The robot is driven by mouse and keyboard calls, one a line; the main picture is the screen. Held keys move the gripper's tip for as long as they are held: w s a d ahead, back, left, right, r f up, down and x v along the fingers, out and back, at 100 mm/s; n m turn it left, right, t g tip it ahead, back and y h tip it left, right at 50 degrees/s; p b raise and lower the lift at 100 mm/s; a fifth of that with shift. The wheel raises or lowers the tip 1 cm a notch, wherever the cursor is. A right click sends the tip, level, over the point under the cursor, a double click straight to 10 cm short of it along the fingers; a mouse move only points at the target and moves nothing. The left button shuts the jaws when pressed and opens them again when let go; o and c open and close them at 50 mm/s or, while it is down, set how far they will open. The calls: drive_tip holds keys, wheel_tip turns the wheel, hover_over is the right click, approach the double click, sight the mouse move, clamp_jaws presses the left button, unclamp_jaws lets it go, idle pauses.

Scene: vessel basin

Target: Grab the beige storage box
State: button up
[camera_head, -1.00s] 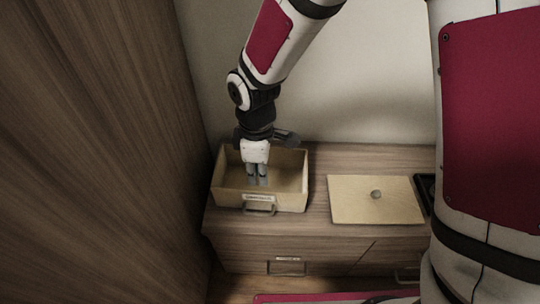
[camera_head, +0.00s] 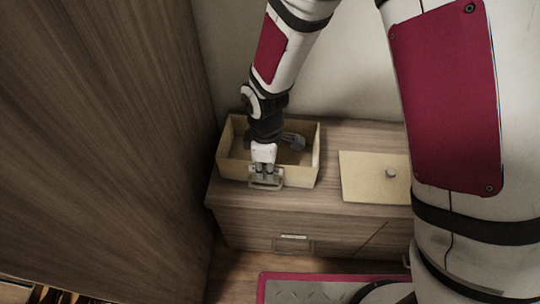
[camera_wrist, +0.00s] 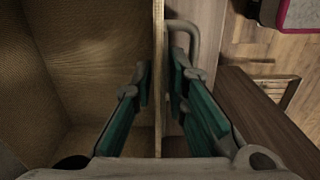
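The beige storage box (camera_head: 301,178) stands open and upright on the left end of the wooden cabinet, with a metal handle on its front wall. My gripper (camera_head: 265,176) points down at that front wall, near the handle. In the wrist view, the box wall (camera_wrist: 158,30) runs between my two fingers (camera_wrist: 159,85), one finger inside the box and one outside by the handle (camera_wrist: 188,32). A gap shows on each side of the wall, so the fingers are open around it. Part of the box's inside is hidden by my arm in the head view.
A flat beige lid with a round knob (camera_head: 370,180) lies right of the box on the cabinet top (camera_head: 330,150). A tall wooden panel (camera_head: 110,120) rises close on the left, and a pale wall stands behind. The cabinet front has drawers with handles.

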sight(266, 182)
wheel_tip(266, 182, down, 3)
drive_tip(key=shift+f+b, duration=0.2)
drive_tip(key=shift+b, duration=0.5)
clamp_jaws()
drive_tip(key=shift+r, duration=0.1)
drive_tip(key=shift+r, duration=0.1)
